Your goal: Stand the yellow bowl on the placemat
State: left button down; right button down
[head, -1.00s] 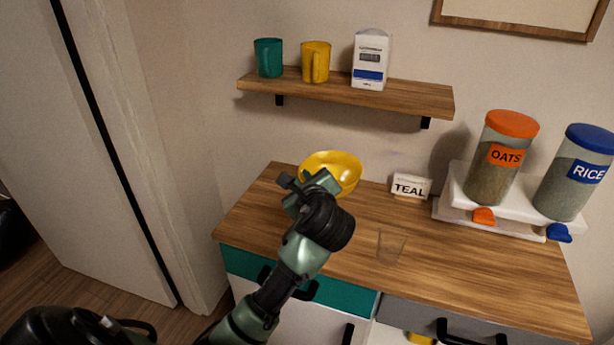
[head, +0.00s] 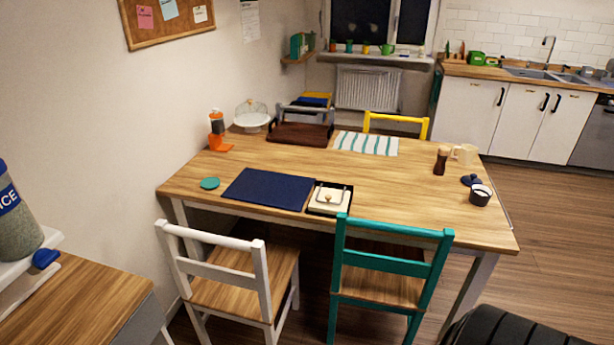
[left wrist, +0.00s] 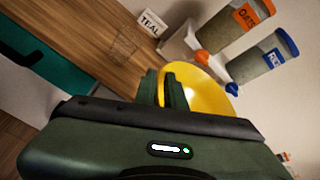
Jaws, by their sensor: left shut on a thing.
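The yellow bowl (left wrist: 205,98) shows in the left wrist view, partly hidden behind my fingers and wrist. My left gripper (left wrist: 162,88) is shut on its rim. In the head view a dark blue placemat (head: 268,188) lies flat and bare on the near left part of the dining table. A white and teal striped mat or cloth (head: 366,143) lies farther back on the same table. Neither the bowl nor my left gripper is in the head view now. My right gripper is not in view.
The wooden dining table (head: 400,195) has a black tray with a cream item (head: 329,198) beside the blue placemat, and a green coaster (head: 209,183). A white chair (head: 230,265) and a teal chair (head: 385,265) stand at its near side. Open floor lies right.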

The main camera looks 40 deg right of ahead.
aim_at(276, 187)
jog(key=i+l+z, duration=0.1)
jog(key=z, duration=0.35)
jog(key=i+z, duration=0.2)
jog(key=z, duration=0.2)
jog(key=i+z, duration=0.2)
jog(key=z, duration=0.25)
jog(key=i+z, duration=0.15)
jog(key=z, duration=0.3)
jog(key=i+j+z, duration=0.3)
jog(key=i+j, duration=0.4)
jog(key=i, duration=0.15)
